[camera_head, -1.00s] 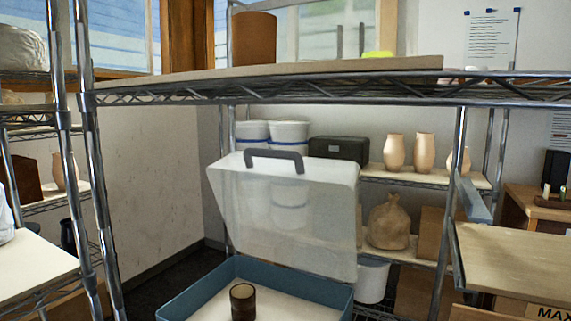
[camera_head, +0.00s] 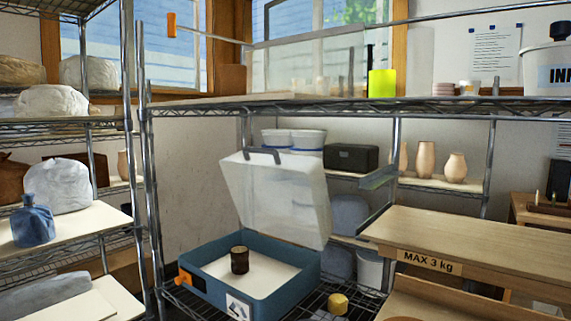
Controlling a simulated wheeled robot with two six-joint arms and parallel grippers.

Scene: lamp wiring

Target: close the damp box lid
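The damp box (camera_head: 211,289) is a blue open-topped box on the lower wire shelf, with an orange latch at its front left and a label on its front. Its translucent lid (camera_head: 276,203) stands raised and tilted back at the far side. The dark lid handle (camera_head: 263,154) is at the lid's upper edge. A dark brown cup (camera_head: 240,260) stands upright on the white floor inside the box. Neither gripper shows in the head view.
A wire shelf (camera_head: 330,108) spans above the box, with a metal post (camera_head: 149,200) at its left. A wooden bench marked MAX 3 kg (camera_head: 430,262) stands to the right. A small yellow object (camera_head: 338,303) lies right of the box. Pots and buckets stand behind.

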